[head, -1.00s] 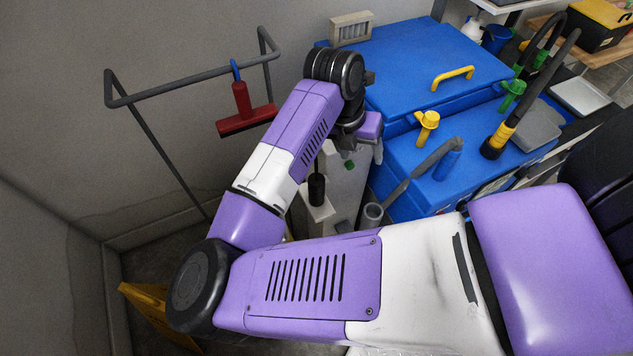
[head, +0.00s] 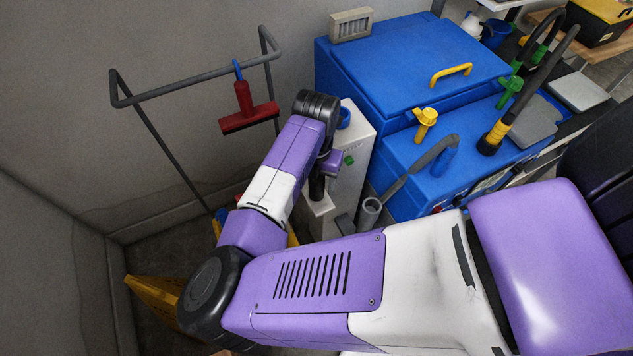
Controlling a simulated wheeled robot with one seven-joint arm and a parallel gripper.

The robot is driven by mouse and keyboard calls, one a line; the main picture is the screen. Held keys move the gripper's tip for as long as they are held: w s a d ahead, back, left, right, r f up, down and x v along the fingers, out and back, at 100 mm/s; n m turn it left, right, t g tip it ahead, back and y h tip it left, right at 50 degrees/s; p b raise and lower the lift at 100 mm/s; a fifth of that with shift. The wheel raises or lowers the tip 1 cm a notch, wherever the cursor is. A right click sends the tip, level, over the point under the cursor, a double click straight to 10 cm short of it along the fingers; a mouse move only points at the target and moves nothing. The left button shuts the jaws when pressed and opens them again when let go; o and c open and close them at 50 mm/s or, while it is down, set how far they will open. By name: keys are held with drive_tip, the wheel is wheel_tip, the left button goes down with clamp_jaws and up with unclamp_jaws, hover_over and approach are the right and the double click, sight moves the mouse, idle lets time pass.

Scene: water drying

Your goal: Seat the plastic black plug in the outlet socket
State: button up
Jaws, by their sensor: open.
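A black upright cylinder (head: 317,187), which may be the plug, stands on a low white ledge beside a white cabinet. My gripper (head: 322,168) points down right above it, partly hidden by my wrist. The jaws are open, and I cannot tell whether they surround the cylinder or touch it. I cannot clearly make out the outlet socket. A small beige slotted box (head: 351,24) stands at the back of the blue machine, and I cannot tell whether it holds a socket.
The white cabinet (head: 354,140) has a green button and a blue ring on top. The blue machine (head: 415,55) has yellow handles and grey hoses. A grey rail (head: 195,85) with a red squeegee (head: 246,110) stands left. A yellow object (head: 160,305) lies on the floor.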

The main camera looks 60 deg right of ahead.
drive_tip(key=shift+f, duration=0.15)
clamp_jaws()
idle(0.4)
